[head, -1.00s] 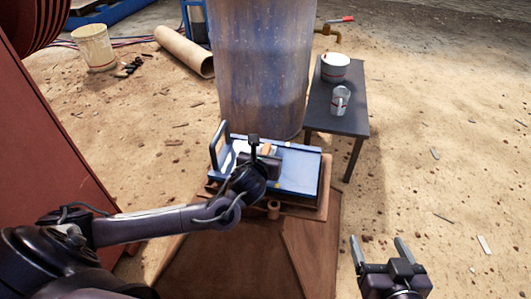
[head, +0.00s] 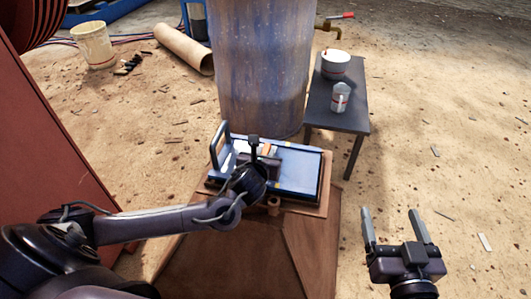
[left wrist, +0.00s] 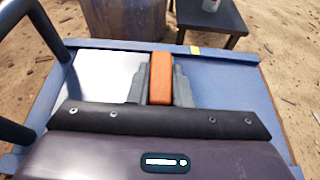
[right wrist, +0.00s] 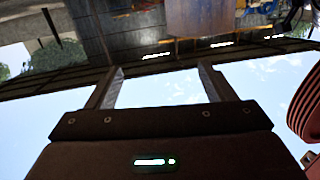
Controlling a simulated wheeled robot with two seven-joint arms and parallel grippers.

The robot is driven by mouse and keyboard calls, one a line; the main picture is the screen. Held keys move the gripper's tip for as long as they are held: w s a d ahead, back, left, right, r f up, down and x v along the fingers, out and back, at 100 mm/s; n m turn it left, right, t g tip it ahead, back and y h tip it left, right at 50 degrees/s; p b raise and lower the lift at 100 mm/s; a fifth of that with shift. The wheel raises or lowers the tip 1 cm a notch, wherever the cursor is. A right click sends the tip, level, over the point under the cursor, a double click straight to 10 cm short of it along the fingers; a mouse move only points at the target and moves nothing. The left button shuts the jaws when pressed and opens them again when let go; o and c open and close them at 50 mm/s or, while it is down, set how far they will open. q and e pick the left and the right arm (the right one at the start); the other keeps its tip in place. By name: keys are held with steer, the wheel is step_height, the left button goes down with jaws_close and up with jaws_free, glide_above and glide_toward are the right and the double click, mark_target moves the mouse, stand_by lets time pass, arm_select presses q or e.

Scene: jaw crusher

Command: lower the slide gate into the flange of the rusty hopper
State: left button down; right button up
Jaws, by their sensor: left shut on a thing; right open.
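The slide gate (head: 299,178) is a flat blue frame with a black loop handle at its left end and an orange grip block. It lies roughly level over the brown flange (head: 322,200) on top of the rusty hopper (head: 312,250). Whether it is seated or just above the flange I cannot tell. My left gripper (head: 266,152) is shut on the orange block (left wrist: 161,78), seen between its fingers in the left wrist view, where a bright metal plate (left wrist: 105,75) shows beside it. My right gripper (head: 391,214) is open and empty, right of the hopper.
A large bluish cylinder (head: 262,70) stands behind the hopper. A dark table (head: 335,110) with a white tub (head: 335,65) and a mug (head: 340,97) stands behind right. A red-brown panel (head: 45,170) is at left. Sandy ground at right is mostly clear.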

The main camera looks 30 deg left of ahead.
arm_select(q)
steer(key=shift+w+f, duration=0.1)
steer(key=shift+f, duration=0.15)
steer(key=shift+f+b, duration=0.45)
steer(key=shift+f, duration=0.1)
arm_select(e)
step_height(320, 180, up, 8)
steer(key=t+y, duration=0.1)
steer(key=t, duration=0.2)
steer(key=shift+w+d+f+t, duration=0.15)
steer(key=shift+d+f+t, duration=0.05)
steer(key=shift+d+t, duration=0.1)
steer(key=shift+y, duration=0.3)
